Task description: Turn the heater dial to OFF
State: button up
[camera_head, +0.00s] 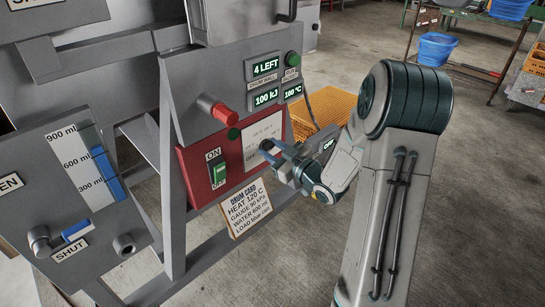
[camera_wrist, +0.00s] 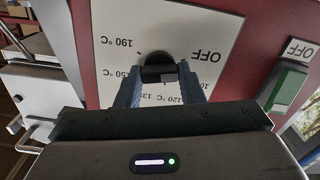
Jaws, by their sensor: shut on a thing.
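The heater dial is a small dark knob (camera_wrist: 158,70) on a white scale plate (camera_wrist: 215,27), which also shows in the head view (camera_head: 263,130). In the wrist view the scale is upside down, with OFF at upper right, 190 °C at upper left and lower temperatures below the knob. My gripper (camera_wrist: 160,80) has its two blue fingers one on each side of the knob and is shut on it. In the head view my gripper (camera_head: 276,155) reaches the plate from the right and covers most of the knob. I cannot tell where the dial points.
A green ON/OFF switch (camera_head: 219,173) sits on the red panel left of the dial. A red knob (camera_head: 223,114) sticks out above it. A drum card (camera_head: 248,207) hangs below. A yellow crate (camera_head: 330,104) stands behind the panel.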

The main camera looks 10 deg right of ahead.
jog(key=shift+f+n+b, duration=0.15)
jog(key=shift+n+b, duration=0.4)
jog(key=shift+n, duration=0.15)
jog(key=o, duration=1)
jog(key=p+v, duration=0.3)
jog(key=v, duration=1.1)
jog(key=shift+w+r, duration=0.1)
jog(key=shift+r, duration=0.1)
